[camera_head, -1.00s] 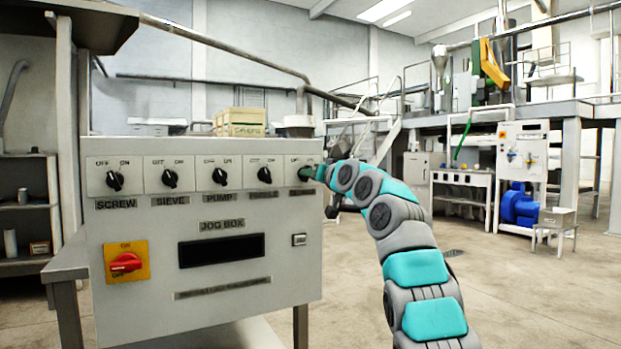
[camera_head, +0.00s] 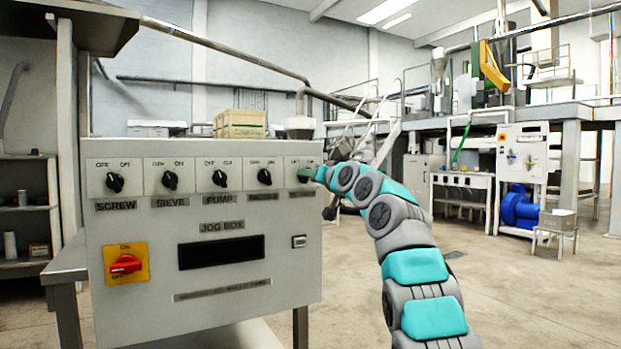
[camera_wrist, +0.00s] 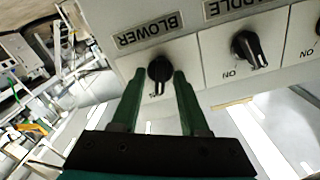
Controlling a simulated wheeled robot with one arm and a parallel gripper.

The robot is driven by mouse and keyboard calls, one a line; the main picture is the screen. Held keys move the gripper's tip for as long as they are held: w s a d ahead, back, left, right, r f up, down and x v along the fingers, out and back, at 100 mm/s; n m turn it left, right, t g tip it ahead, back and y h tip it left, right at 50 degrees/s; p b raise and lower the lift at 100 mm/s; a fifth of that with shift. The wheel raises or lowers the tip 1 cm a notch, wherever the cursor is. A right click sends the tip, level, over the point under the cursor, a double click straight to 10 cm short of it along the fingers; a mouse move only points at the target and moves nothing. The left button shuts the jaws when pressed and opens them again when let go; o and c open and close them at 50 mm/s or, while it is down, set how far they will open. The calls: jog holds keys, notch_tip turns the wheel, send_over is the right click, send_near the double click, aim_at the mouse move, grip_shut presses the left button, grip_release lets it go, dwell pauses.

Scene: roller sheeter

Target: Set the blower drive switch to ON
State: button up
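The blower switch (camera_wrist: 159,68) is a black rotary knob on a white plate under an upside-down BLOWER label (camera_wrist: 148,30) in the wrist view. In the head view the blower switch (camera_head: 304,175) is rightmost in the row, partly hidden by my gripper (camera_head: 315,173). In the wrist view my gripper (camera_wrist: 160,76) has its two green fingers on either side of the knob, with narrow gaps seeming to show. The fingers look apart, not clamped. The knob's pointer seems to point roughly down in the wrist view; its exact setting is unclear.
The paddle switch (camera_wrist: 248,48) is beside the blower switch. The screw (camera_head: 115,183), sieve (camera_head: 169,180) and pump (camera_head: 219,178) switches continue the row leftward. A red rotary switch (camera_head: 126,265) on a yellow plate is lower left. Floor right of the jog box (camera_head: 222,226) is open.

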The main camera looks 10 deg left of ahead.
jog(key=shift+s+d, duration=0.1)
jog(key=b+v, duration=0.7)
jog(key=shift+s+d, duration=0.15)
jog(key=shift+s, duration=0.1)
dwell(0.6)
